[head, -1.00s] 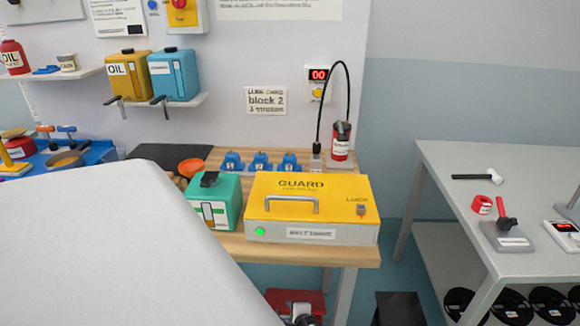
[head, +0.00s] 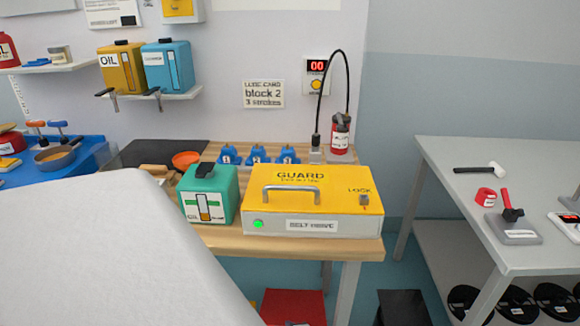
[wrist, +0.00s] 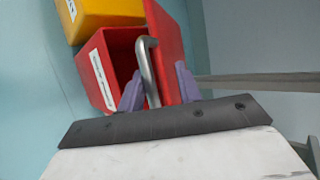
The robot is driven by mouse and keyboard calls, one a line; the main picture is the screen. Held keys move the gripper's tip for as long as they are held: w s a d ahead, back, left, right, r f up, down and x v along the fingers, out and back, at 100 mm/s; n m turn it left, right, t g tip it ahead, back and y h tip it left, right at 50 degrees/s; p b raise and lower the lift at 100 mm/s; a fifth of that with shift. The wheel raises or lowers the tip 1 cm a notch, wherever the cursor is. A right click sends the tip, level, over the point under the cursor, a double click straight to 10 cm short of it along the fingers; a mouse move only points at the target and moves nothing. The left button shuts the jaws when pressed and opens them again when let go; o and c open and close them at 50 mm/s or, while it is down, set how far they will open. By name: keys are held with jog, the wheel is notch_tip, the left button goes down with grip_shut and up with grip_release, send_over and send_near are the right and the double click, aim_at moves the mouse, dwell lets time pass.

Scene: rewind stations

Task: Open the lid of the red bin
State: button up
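The red bin (wrist: 95,75) shows in the wrist view with a white label on its side. Its lid (wrist: 165,30) stands tilted up from the bin, and the dark inside shows beside it. A bent metal handle (wrist: 148,70) is on the lid. My gripper (wrist: 159,88) has its two purple fingers apart, with the handle between them nearer the left finger. No firm grip on it shows. In the head view a red part of the bin (head: 292,307) shows below the bench at the bottom edge; my gripper is out of that view.
A yellow bin (wrist: 108,14) stands next to the red one. The wooden bench (head: 355,250) is above the bins and carries a yellow guard box (head: 340,190) and a green container (head: 210,195). A dark box (head: 402,308) stands on the floor to the right. A grey table (head: 440,165) is farther right.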

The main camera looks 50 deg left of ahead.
jog(key=p+v, duration=1)
jog(key=v, duration=0.5)
jog(key=shift+s+d, duration=0.2)
jog(key=shift+d, duration=0.15)
dwell(0.6)
jog(key=shift+r, duration=0.1)
dwell(0.4)
